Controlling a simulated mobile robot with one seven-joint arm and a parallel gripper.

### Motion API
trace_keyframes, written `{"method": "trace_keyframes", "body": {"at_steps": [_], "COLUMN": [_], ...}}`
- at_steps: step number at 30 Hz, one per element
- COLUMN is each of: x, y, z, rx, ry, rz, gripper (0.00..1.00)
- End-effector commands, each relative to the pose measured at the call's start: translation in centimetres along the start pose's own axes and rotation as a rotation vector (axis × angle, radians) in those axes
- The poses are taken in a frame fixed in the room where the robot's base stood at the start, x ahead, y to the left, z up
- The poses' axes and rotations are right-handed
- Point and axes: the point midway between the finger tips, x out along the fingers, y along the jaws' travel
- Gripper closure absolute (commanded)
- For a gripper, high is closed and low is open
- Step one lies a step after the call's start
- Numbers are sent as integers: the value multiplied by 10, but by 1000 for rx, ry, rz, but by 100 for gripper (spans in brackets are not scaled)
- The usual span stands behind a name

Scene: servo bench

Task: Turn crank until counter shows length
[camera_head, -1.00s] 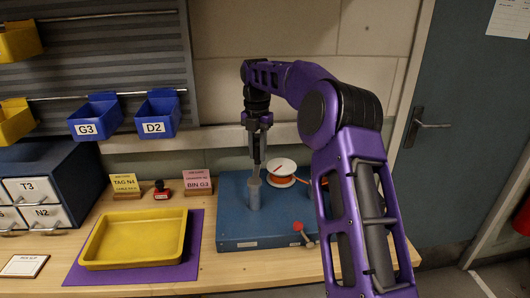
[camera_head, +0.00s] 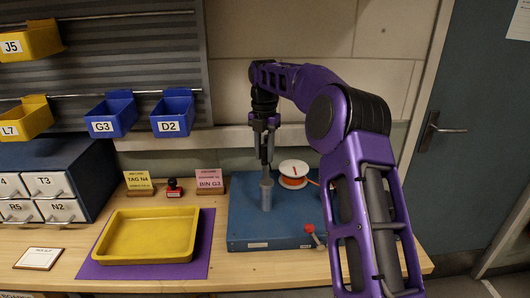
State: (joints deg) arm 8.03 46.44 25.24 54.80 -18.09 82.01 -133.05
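A blue device base (camera_head: 245,228) stands on the bench. A grey upright post (camera_head: 266,196) rises from its left part, and a white-flanged spool of orange line (camera_head: 293,174) sits behind it to the right. A red-knobbed lever (camera_head: 311,230) is at the base's front right. My gripper (camera_head: 266,170) points straight down at the top of the grey post; its fingers look close together, but whether they hold anything is too small to tell. I cannot make out a counter or a clear crank handle; my arm hides the base's right part.
A yellow tray (camera_head: 148,262) lies on a purple mat (camera_head: 196,274) to the left. Behind stand a yellow card (camera_head: 138,180), a red stamp (camera_head: 174,187) and a pink card (camera_head: 209,181). Blue bins (camera_head: 173,117) hang above. A drawer cabinet (camera_head: 50,165) is at far left.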

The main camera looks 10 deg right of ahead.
Motion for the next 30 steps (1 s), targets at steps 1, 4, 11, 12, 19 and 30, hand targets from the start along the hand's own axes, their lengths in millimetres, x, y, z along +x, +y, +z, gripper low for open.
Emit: {"method": "trace_keyframes", "body": {"at_steps": [1, 4, 11, 12, 19, 30], "x": [0, 0, 0, -1, -28, -95], "y": [0, 0, -1, 0, 0, 1], "z": [0, 0, 0, 0, 1, 1], "rx": [-1, 0, 0, 0, 0, -1], "ry": [0, 0, 0, -1, -4, -2], "rz": [0, -1, -1, -1, 2, 1], "gripper": [56, 44, 44, 44, 44, 44]}}
